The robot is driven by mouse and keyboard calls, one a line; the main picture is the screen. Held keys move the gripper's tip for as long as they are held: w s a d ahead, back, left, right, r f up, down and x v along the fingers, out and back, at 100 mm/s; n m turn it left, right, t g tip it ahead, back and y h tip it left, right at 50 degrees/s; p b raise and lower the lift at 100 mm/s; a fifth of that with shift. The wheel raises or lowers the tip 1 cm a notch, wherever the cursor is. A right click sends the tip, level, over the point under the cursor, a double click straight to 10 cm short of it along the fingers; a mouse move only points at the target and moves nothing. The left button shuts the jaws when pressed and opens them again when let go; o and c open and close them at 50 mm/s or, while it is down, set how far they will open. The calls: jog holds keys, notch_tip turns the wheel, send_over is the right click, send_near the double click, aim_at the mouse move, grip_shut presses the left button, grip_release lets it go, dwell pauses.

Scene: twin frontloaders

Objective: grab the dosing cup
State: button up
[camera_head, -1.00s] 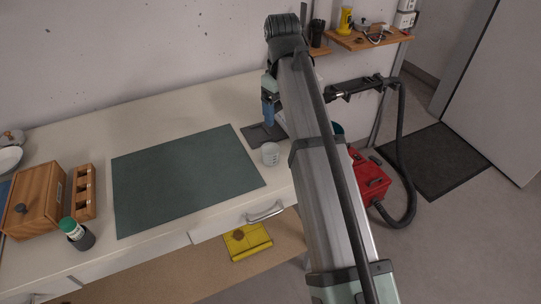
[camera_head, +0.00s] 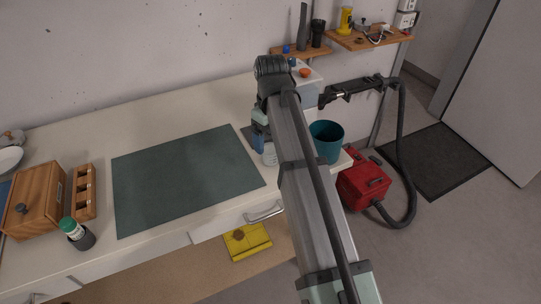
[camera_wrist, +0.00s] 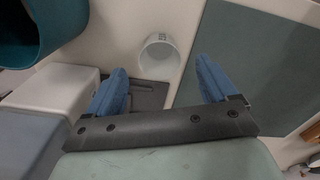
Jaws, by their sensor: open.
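The dosing cup, a small whitish cup (camera_head: 270,158), stands on the counter by the right edge of the dark green mat (camera_head: 185,180). In the head view my gripper (camera_head: 261,145) is right at it and partly covers it. In the wrist view the cup (camera_wrist: 160,57) shows its round open mouth, just beyond the gap between my two blue fingertips (camera_wrist: 161,66). My gripper is open and empty. I cannot tell how high the fingertips are above the cup.
A teal bucket (camera_head: 326,142) stands close to the right of my arm. A white-grey appliance (camera_wrist: 62,92) is beside the left finger in the wrist view. A dark grey pad (camera_wrist: 148,95) lies under the fingers. The green mat is clear.

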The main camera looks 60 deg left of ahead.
aim_at(270, 149)
jog(key=shift+a+f, duration=0.1)
jog(key=shift+f, duration=2.4)
jog(key=c, duration=1.1)
jog(key=shift+o, duration=0.2)
